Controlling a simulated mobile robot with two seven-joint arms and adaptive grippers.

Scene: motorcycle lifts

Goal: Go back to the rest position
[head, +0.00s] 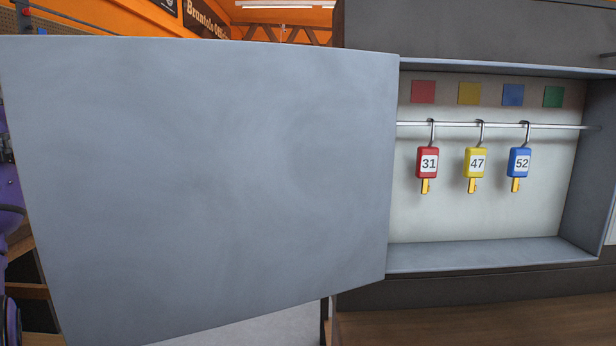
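Neither of my grippers shows in the head view. A grey key cabinet (490,257) is on the right, with its wide grey door (200,180) swung open to the left. The door fills most of the left and middle of the view and hides what is behind it. Inside, a metal rail (570,127) carries three hanging keys: a red-tagged key 31 (427,163), a yellow-tagged key 47 (476,163) and a blue-tagged key 52 (519,161). They hang side by side, apart from each other.
Red, yellow, blue and green squares mark the cabinet's back wall; no key hangs below the green square (553,97). A brown wooden surface (480,318) lies below the cabinet. Purple parts (8,195) show at the left edge, too cut off to identify.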

